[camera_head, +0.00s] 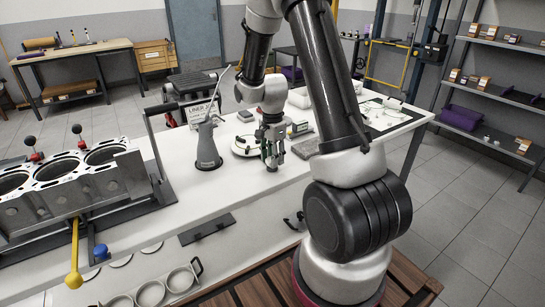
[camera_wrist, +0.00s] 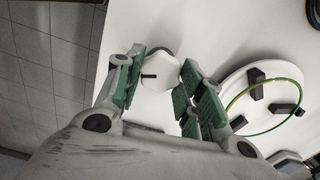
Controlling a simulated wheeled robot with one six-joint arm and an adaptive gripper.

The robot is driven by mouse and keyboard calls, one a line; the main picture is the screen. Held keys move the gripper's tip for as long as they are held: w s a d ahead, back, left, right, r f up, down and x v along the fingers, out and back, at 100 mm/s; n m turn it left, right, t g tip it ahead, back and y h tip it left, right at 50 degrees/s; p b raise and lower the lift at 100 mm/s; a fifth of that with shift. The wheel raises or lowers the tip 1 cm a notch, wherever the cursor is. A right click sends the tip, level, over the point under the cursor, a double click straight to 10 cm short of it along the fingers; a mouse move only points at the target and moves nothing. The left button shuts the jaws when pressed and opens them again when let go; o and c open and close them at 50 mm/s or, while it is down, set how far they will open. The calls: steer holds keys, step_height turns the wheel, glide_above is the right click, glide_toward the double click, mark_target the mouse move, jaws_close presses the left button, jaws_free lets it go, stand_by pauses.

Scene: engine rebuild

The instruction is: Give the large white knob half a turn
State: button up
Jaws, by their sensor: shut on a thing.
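The large white knob (camera_wrist: 162,100) shows in the wrist view between my fingers, with a short dark mark on its face. My gripper (camera_wrist: 160,82) is shut on it, with the green finger pads on its left and right sides. A dark rounded part shows just behind the knob. In the head view my gripper (camera_head: 271,158) is low over the white bench (camera_head: 235,195), and its fingers hide the knob there.
A white round base with a green ring (camera_wrist: 246,90) lies close to the right of my fingers. A grey oil can (camera_head: 207,148) stands to the left in the head view, beyond it an engine block (camera_head: 75,190). Bare bench lies in front.

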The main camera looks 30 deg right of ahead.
steer(key=n, duration=0.4)
steer(key=shift+w+n, duration=0.1)
steer(key=shift+n, duration=0.2)
steer(key=n, duration=0.3)
steer(key=shift+n, duration=0.4)
steer(key=n, duration=1.5)
steer(key=shift+a, duration=0.1)
steer(key=n, duration=0.4)
steer(key=shift+n, duration=2.1)
